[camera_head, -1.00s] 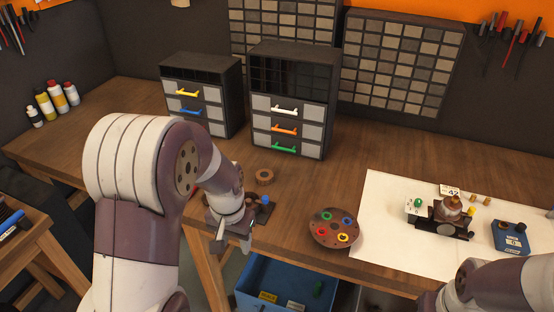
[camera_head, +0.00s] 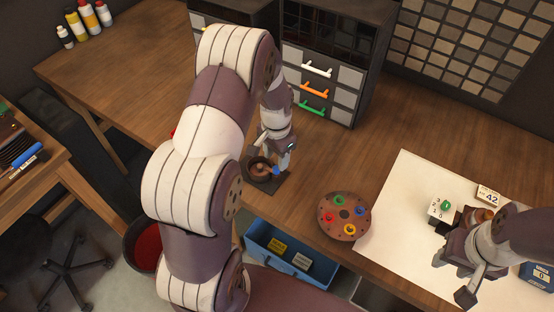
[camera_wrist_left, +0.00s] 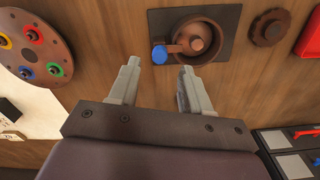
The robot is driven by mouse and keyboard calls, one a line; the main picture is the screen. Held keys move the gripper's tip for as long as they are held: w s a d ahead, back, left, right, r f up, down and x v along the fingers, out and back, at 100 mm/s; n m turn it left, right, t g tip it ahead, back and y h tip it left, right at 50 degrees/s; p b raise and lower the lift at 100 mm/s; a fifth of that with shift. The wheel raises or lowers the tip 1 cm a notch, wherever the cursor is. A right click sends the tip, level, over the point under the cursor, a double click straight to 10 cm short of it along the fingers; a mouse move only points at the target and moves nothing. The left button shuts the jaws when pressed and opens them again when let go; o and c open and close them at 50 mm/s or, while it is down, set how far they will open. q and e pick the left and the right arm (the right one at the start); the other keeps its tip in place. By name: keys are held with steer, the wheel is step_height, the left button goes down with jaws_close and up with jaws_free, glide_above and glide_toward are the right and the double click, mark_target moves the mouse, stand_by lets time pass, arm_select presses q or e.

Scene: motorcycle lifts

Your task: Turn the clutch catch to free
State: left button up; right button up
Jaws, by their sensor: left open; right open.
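The clutch catch looks like a brown lever with a blue knob (camera_wrist_left: 160,54) on a round brown cup (camera_wrist_left: 208,36). The cup sits on a dark square plate (camera_wrist_left: 228,18) on the bench. In the head view the plate (camera_head: 283,187) is partly hidden by my left arm. My left gripper (camera_wrist_left: 159,68) is open, with the blue knob just ahead of the gap between its fingertips. I cannot tell whether a finger touches it. My right gripper (camera_head: 453,278) is open and empty over the right part of the bench, near the white mat.
A round brown disc (camera_head: 344,217) with coloured rings lies right of the plate. A brown ring (camera_wrist_left: 270,27) lies beside the plate. Drawer cabinets (camera_head: 322,75) stand behind. A white mat (camera_head: 395,215) lies at right.

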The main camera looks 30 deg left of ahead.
mark_target(276, 167)
arm_select(q)
step_height(276, 167, down, 3)
steer(key=shift+w+f+p, duration=0.1)
steer(key=shift+p, duration=0.2)
steer(key=shift+f, duration=0.35)
steer(key=shift+s+f, duration=0.2)
steer(key=shift+s, duration=0.1)
steer(key=shift+w, duration=0.15)
steer(key=shift+c, duration=0.9)
jaws_close()
